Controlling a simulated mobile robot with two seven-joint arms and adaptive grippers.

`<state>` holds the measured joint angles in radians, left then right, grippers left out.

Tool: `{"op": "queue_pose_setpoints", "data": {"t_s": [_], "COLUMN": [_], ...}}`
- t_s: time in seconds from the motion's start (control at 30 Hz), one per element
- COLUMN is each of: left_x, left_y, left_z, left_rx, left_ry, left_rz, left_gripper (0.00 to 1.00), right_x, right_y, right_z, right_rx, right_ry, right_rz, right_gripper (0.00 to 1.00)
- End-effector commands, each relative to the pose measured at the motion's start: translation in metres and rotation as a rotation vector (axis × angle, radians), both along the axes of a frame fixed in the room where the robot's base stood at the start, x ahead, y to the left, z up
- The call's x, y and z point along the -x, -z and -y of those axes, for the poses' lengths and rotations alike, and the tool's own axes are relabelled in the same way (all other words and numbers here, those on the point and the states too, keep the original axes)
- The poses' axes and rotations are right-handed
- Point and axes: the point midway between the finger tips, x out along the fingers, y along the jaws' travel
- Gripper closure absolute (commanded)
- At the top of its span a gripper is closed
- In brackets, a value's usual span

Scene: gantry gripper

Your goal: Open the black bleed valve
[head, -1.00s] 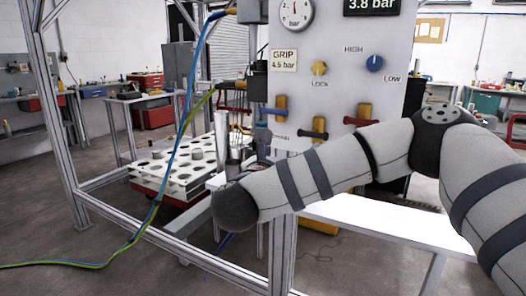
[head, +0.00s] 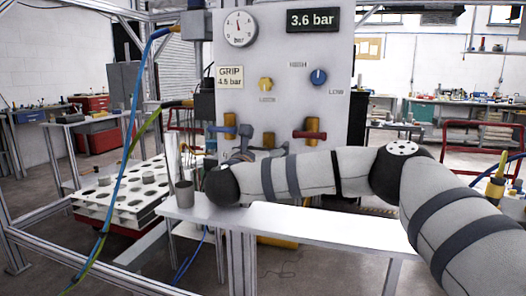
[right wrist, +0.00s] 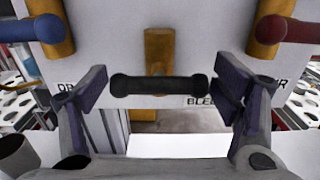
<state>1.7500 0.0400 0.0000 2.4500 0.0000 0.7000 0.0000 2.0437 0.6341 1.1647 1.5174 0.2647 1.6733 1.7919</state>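The black bleed valve handle (right wrist: 160,86) lies horizontal on its yellow mount (right wrist: 159,50) in the right wrist view, with a partly hidden "BLEED" label (right wrist: 198,101) below it. My right gripper (right wrist: 160,92) is open, one finger beside each end of the handle. Whether the fingers touch it is not clear. In the head view my right gripper (head: 256,150) is in front of the lower panel (head: 290,95), and the black handle is hidden behind it. My left gripper is out of view.
A blue handle (head: 222,129) and a red handle (head: 309,135) flank the bleed valve. A yellow lock knob (head: 265,84) and blue knob (head: 318,77) sit above. A display (head: 313,20) reads 3.6 bar. A white bench (head: 330,225) lies below my arm.

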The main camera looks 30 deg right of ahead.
Motion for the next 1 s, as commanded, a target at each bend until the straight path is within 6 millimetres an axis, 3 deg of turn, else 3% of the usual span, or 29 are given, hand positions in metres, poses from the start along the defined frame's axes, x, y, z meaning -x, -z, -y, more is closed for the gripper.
{"op": "queue_pose_setpoints", "data": {"t_s": [0.03,0.13,0.17,0.57,1.0], "left_x": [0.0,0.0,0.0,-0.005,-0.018], "left_y": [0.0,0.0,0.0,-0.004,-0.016], "left_z": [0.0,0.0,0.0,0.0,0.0], "left_rx": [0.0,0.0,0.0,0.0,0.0], "left_ry": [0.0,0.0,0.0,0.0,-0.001], "left_rz": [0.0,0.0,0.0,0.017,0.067], "left_gripper": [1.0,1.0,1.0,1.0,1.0], "right_x": [0.0,0.0,0.0,0.001,0.0], "right_y": [0.0,0.0,0.0,-0.002,-0.002], "right_z": [0.0,0.0,0.0,-0.001,-0.001], "right_rx": [0.0,0.0,0.0,0.047,0.285], "right_ry": [0.0,0.0,0.0,0.0,0.002], "right_rz": [0.0,0.0,0.0,-0.052,-0.334], "right_gripper": [0.31,0.54,0.56,0.56,0.56]}}
